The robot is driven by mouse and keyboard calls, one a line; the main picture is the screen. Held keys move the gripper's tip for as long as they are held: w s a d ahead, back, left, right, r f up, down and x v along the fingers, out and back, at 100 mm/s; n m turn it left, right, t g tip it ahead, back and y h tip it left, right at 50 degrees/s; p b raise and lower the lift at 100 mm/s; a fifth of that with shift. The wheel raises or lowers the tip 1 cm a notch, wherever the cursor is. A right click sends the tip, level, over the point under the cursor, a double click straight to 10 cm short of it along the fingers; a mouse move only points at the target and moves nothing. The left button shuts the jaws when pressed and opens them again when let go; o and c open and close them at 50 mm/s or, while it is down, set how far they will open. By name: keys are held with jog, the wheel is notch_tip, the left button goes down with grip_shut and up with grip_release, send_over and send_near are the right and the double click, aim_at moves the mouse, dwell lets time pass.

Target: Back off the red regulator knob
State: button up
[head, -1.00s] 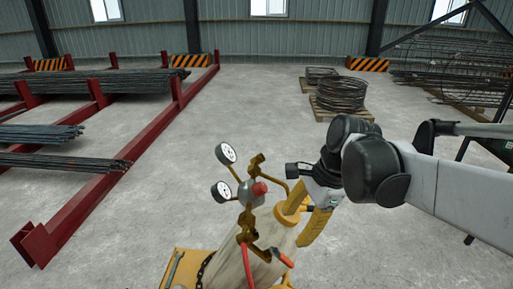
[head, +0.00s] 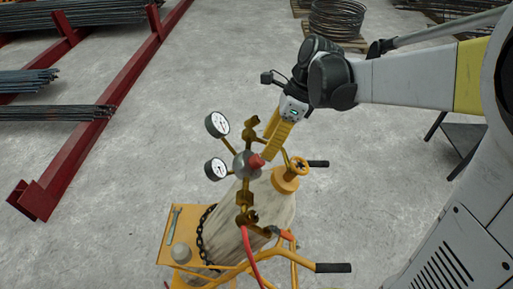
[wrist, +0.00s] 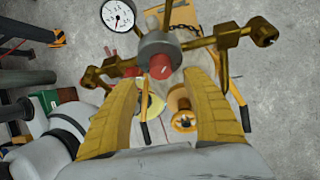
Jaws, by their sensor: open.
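The red regulator knob (head: 257,161) sticks out of a round grey regulator body (head: 241,166) with brass fittings and two white gauges on its left. In the wrist view the knob (wrist: 163,66) lies just beyond and between my two yellow fingertips. My gripper (head: 268,152) is open, its fingers pointing down beside the knob in the head view. In the wrist view my gripper (wrist: 166,85) has a finger on each side of the knob's line, with nothing held. I cannot tell whether a finger touches the knob.
The regulator sits by a pale cylinder (head: 262,208) on a yellow cart (head: 172,238) with black-gripped handles. A yellow valve handwheel (head: 299,167) is close on the right, and a red hose (head: 250,262) hangs below. Red rebar racks (head: 104,100) stand at left; open floor lies between.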

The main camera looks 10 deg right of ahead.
aim_at(260, 158)
jog(key=x, duration=0.6)
jog(key=shift+w+f, duration=0.1)
jog(key=c, duration=1.2)
